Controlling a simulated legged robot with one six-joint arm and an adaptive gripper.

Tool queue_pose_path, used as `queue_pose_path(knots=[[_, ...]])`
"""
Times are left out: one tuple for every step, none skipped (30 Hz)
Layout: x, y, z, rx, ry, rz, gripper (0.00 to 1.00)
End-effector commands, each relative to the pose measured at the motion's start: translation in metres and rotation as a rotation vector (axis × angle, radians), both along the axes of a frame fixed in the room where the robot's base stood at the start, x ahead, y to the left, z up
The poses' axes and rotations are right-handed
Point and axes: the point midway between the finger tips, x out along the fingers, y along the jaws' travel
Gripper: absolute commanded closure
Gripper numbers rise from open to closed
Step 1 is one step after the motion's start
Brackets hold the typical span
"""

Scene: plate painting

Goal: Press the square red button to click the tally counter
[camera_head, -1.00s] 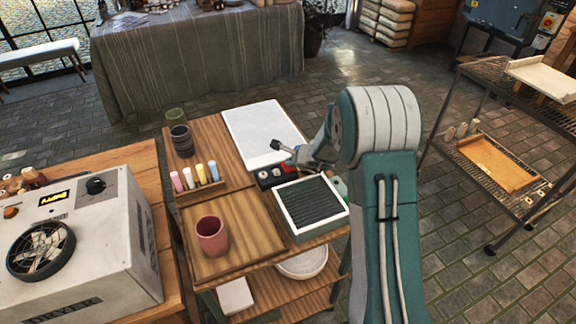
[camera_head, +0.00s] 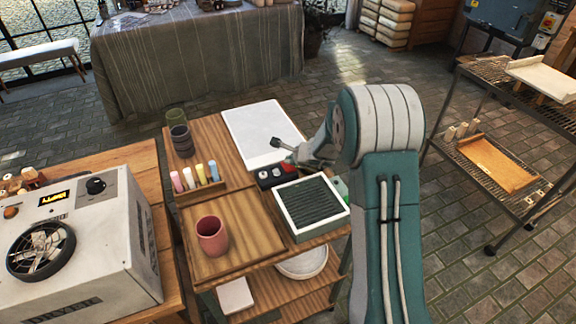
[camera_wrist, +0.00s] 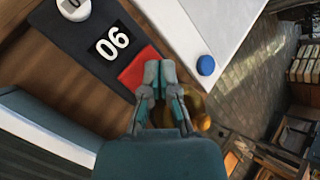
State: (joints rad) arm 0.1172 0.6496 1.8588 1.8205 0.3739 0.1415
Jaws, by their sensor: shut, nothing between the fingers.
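The tally counter (camera_wrist: 98,40) is a dark block on the wooden cart top, with a white display that looks like 06 from this side. Its square red button (camera_wrist: 133,76) is at the end nearest my gripper. In the head view the counter (camera_head: 264,178) sits between the white board and the ribbed tray, with the red button (camera_head: 289,167) partly showing beside my arm. In the wrist view my gripper (camera_wrist: 159,70) is shut and empty. Its fingertips overlap the right edge of the red button; whether they touch it I cannot tell.
A white board (camera_head: 258,125) lies beside the counter, and a blue knob (camera_wrist: 205,65) shows on its edge. A ribbed tray (camera_head: 284,206) is close in front. A pink cup (camera_head: 212,238), colored bottles (camera_head: 200,175) and dark cups (camera_head: 181,140) stand to the left.

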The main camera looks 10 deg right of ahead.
Motion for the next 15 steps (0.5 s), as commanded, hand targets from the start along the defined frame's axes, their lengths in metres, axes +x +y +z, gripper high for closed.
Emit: queue_pose_path(knots=[[0.000,0.000,0.003,-0.001,-0.002,0.000,1.00],[0.000,0.000,0.004,0.000,-0.002,-0.001,1.00],[0.000,0.000,0.005,0.000,-0.001,-0.001,1.00],[0.000,0.000,0.005,0.000,-0.001,-0.001,1.00],[0.000,0.000,0.005,0.000,-0.001,-0.001,1.00],[0.000,0.000,0.005,0.000,-0.001,-0.001,1.00],[0.000,0.000,0.005,0.000,-0.001,-0.001,1.00],[0.000,0.000,0.005,0.000,-0.001,-0.001,1.00],[0.000,0.000,0.005,0.000,-0.001,-0.001,1.00],[0.000,0.000,0.005,0.000,-0.001,-0.001,1.00],[0.000,0.000,0.005,0.000,-0.001,-0.001,1.00],[0.000,0.000,0.007,0.000,-0.002,0.001,1.00],[0.000,0.000,0.009,-0.001,-0.002,0.001,1.00],[0.000,0.000,0.011,0.000,-0.002,0.000,1.00],[0.000,0.000,0.015,-0.001,-0.003,0.002,1.00]])
